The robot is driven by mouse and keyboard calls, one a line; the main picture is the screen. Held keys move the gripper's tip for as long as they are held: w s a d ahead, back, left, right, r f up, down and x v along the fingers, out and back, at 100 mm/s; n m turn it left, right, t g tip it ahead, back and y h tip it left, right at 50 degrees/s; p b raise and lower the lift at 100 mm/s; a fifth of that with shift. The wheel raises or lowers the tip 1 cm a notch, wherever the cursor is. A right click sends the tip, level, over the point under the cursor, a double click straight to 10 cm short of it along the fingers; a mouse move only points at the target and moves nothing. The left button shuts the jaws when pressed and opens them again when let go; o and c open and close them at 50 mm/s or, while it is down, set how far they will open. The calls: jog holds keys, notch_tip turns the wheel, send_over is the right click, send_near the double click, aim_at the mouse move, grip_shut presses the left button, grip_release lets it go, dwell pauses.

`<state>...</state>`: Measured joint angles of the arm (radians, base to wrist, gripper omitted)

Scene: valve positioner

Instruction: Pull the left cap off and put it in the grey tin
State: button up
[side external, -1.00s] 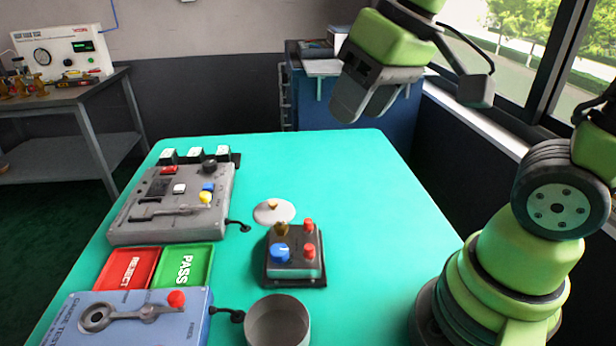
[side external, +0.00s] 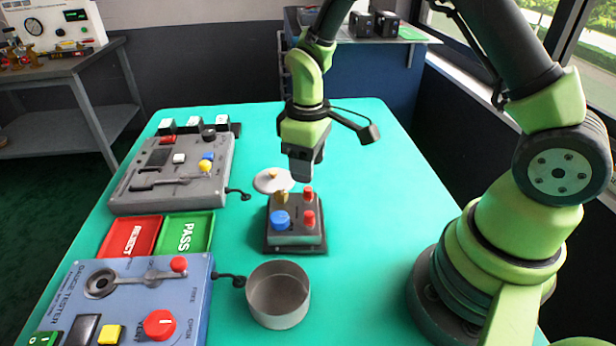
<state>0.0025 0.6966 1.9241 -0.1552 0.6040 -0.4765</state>
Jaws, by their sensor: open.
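The valve positioner (side external: 282,238) is a dark grey box on a black base in the middle of the green table. It bears a blue knob (side external: 281,219), a brass fitting (side external: 281,197) and two red caps, one farther back (side external: 308,194) and one nearer (side external: 308,218). Both caps are seated; I cannot tell which is the left one. The open grey tin (side external: 279,321) stands in front of the positioner and looks empty. My gripper (side external: 303,172) points down just above and behind the far red cap, open and holding nothing visible. Its fingers overlap in this view.
A white disc (side external: 272,180) is behind the positioner. A grey control box (side external: 140,199), red REJECT tray (side external: 122,240), green PASS tray (side external: 188,220) and blue gauge tester (side external: 135,275) stand to the left. The table right of the positioner is clear.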

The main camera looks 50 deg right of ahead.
aim_at(308, 188)
jog(key=shift+f, duration=2.65)
grip_shut()
